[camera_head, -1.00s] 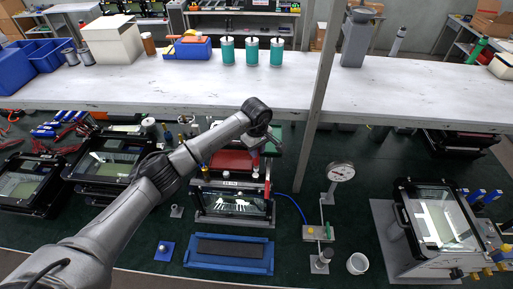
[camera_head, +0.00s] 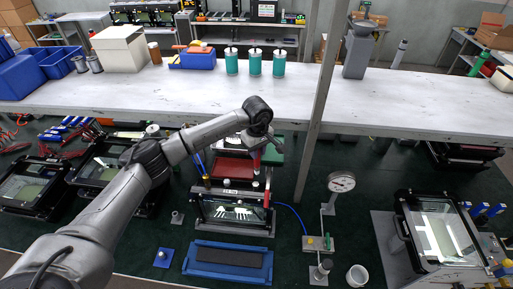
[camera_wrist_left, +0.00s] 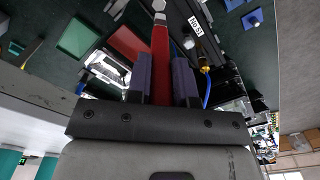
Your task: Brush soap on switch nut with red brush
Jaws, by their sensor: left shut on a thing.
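My left gripper (camera_wrist_left: 160,85) is shut on the red brush (camera_wrist_left: 161,62), whose red handle stands between the two dark fingers in the left wrist view. A pale, faceted piece (camera_wrist_left: 159,6) shows at the handle's far end; I cannot tell whether it is part of the brush. In the head view the left gripper (camera_head: 255,150) is above the middle floodlight housing (camera_head: 232,209), with the red brush (camera_head: 256,161) pointing down. A small pale knob (camera_head: 256,184) on the housing's top may be the switch nut; contact cannot be told. My right gripper is out of view.
A blue tray (camera_head: 228,275) lies in front of the housing. A dial gauge stand (camera_head: 341,182) and a white cup (camera_head: 357,275) are to its right. Another housing (camera_head: 440,240) stands at the far right. A post (camera_head: 318,110) and a white shelf (camera_head: 420,95) are behind.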

